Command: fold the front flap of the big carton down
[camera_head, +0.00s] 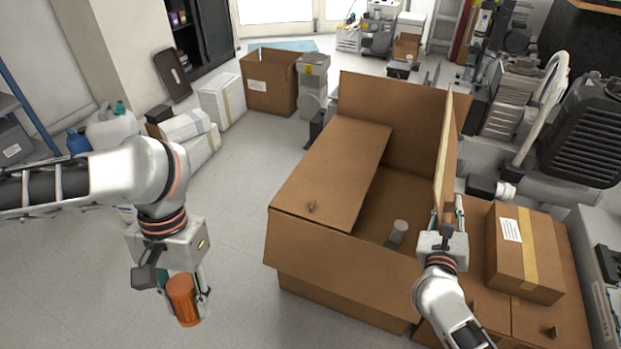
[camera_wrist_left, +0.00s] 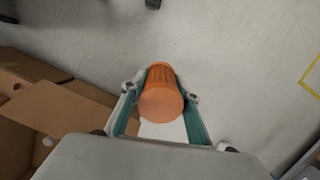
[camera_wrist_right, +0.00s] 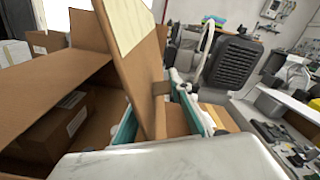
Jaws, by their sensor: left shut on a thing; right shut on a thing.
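The big carton (camera_head: 345,309) stands open at the centre. Its front flap (camera_head: 345,258) slants outward and down over the front wall. Its left flap (camera_head: 335,165) lies inward over the opening, with a small brown tab on it. The back flap (camera_head: 395,105) stands up. The right flap (camera_head: 444,150) stands nearly upright. My right gripper (camera_head: 448,215) is shut on the right flap at its small tab; the right wrist view shows this flap (camera_wrist_right: 138,60) between the fingers. My left gripper (camera_head: 184,298) is shut on an orange ribbed cylinder (camera_wrist_left: 162,100), above the floor, left of the carton.
A grey cylinder (camera_head: 398,232) is inside the carton. A smaller taped carton (camera_head: 525,252) sits right of my right gripper. An open brown box (camera_head: 270,82) and white boxes (camera_head: 222,102) stand at the back left. Machines crowd the right.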

